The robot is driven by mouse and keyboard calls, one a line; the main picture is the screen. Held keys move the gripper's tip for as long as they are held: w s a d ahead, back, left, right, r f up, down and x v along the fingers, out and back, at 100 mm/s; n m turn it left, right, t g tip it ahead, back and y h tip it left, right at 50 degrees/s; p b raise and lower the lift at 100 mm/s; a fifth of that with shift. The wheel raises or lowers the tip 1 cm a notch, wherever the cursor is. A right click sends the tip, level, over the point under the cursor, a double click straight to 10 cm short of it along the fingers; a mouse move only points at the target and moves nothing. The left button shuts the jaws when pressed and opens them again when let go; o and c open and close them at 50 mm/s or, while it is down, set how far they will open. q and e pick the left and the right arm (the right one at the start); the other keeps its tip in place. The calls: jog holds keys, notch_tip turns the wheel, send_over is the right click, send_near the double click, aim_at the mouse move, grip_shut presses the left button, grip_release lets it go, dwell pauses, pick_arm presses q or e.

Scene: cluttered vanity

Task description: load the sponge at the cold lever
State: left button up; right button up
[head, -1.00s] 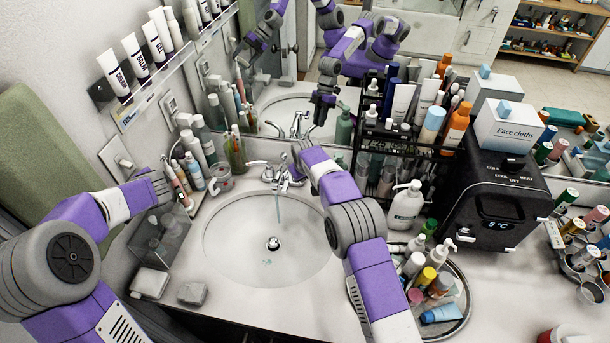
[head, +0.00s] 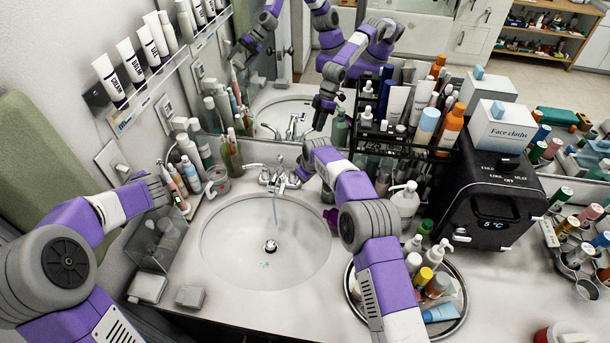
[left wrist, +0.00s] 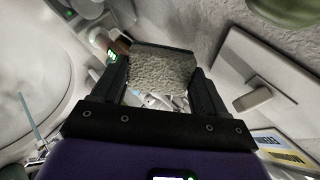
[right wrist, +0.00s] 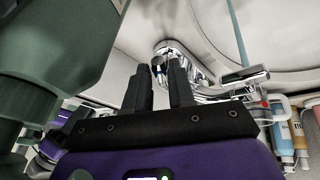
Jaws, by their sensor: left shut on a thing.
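My left gripper (head: 160,188) is shut on a grey, rough-textured sponge (left wrist: 162,75). It is beside the left wall, by a clear box; I cannot make out the sponge in the head view. The chrome faucet (head: 275,180) stands behind the basin, and a thin stream runs from its spout (right wrist: 245,76). A red dot marks the lever on the head view's left side (right wrist: 265,102). The cold lever (right wrist: 166,52) is on the other side. My right gripper (head: 302,170) is close to it, fingers a little apart with nothing visibly held; contact is unclear.
A pump bottle (head: 405,200), a round tray (head: 458,318) of bottles and a black cooler (head: 490,200) crowd the right.

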jog(key=o, duration=0.3)
jog(key=shift+o, duration=0.2)
jog(key=v, duration=1.2)
jog(key=shift+c, duration=0.3)
